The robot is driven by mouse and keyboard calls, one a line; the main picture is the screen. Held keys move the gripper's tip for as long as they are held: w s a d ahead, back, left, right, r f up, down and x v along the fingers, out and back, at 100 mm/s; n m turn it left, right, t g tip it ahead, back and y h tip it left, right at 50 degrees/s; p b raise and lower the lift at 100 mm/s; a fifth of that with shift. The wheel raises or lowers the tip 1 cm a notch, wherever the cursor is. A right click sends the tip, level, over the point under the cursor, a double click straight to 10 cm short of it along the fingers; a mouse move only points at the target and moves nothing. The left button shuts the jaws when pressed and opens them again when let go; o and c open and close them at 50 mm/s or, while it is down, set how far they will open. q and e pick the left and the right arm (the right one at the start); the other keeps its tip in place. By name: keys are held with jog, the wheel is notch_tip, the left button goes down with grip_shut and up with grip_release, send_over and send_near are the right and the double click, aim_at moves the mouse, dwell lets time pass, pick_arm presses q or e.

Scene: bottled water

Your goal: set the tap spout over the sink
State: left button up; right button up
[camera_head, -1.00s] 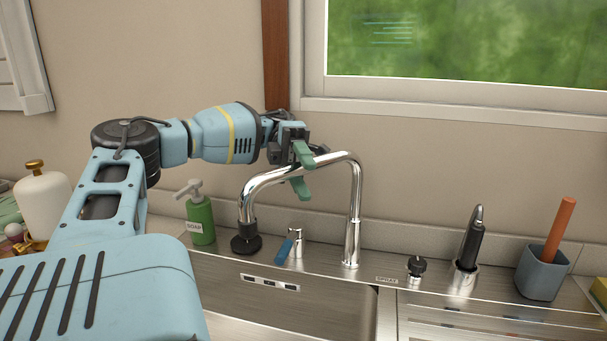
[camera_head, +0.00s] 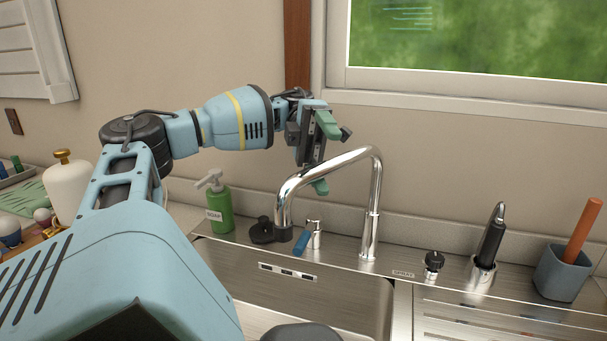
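The chrome tap spout (camera_head: 330,163) arches left from its upright post behind the sink. Its dark-ended tip (camera_head: 284,226) hangs near the back ledge, beside a round black fitting (camera_head: 262,231) and a blue-handled lever (camera_head: 303,242). In the picture the tip is just behind the steel sink basin (camera_head: 330,297). My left gripper (camera_head: 323,157) is open at the spout's upper arm. One green finger shows above the spout and one below, partly hidden by it. I cannot tell whether they touch it. My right gripper is not in view.
A green soap bottle (camera_head: 219,207) stands left of the tap. Right of it are a black-topped knob (camera_head: 433,263), a black sprayer (camera_head: 490,243) and a grey cup (camera_head: 562,275) with an orange handle. A window (camera_head: 480,40) is behind. The visible basin is clear.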

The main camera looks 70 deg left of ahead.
pick_arm(q)
jog(key=shift+s+d+r+p, duration=0.4)
jog(key=shift+s+d+r, duration=0.35)
jog(key=shift+s+d, duration=0.1)
jog(key=s+d, duration=0.1)
jog(key=d, duration=0.1)
jog(key=s+d, duration=0.4)
jog(key=shift+d+r, duration=0.15)
jog(key=shift+d, duration=0.25)
jog(key=c, duration=0.4)
jog(key=shift+o, duration=0.2)
jog(key=shift+s+d+b, duration=0.3)
jog(key=shift+s+d, duration=0.35)
jog(key=shift+d, duration=0.3)
